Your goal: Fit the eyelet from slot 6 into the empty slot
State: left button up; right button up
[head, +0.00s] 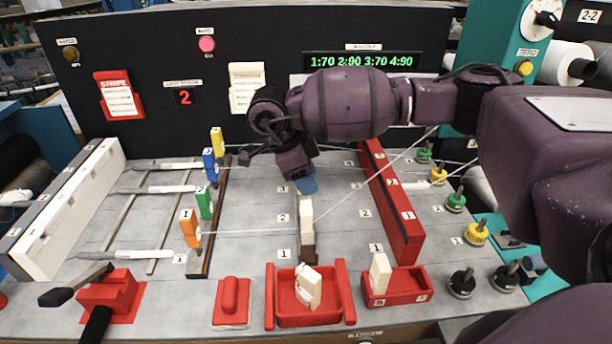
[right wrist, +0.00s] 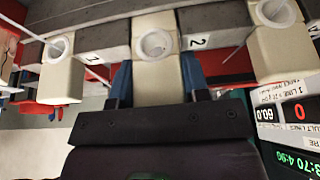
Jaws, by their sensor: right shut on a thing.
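My right gripper (head: 307,186) is over the far end of the middle row, its blue fingers pointing down. In the right wrist view the gripper (right wrist: 157,82) is shut on a cream eyelet (right wrist: 156,75) with a round white ring. The held eyelet is in line with a dark grey bar (right wrist: 210,22) bearing number labels; I cannot tell whether it is fully seated. Another eyelet stands to its left (right wrist: 62,78) and one to its right (right wrist: 285,50), both apart from it. In the head view, cream eyelets (head: 306,222) stand nearer on the row. My left gripper is not in view.
A red numbered rail (head: 393,205) stands right of the row. Colored tags (head: 190,228) line a bar on the left. A red tray (head: 341,292) holding a cream piece and a red block (head: 405,287) are in front. Threads (head: 365,182) cross near my gripper.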

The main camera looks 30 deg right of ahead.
jog(key=shift+r, duration=0.15)
dwell(1.7)
jog(key=shift+s+f, duration=0.1)
jog(key=shift+f, duration=0.3)
dwell(0.9)
jog(key=shift+f, duration=0.1)
jog(key=o, duration=1)
jog(key=shift+o, duration=0.5)
jog(key=shift+f, duration=0.1)
jog(key=shift+s+f, duration=0.1)
jog(key=v, duration=1.2)
jog(key=shift+d, duration=0.35)
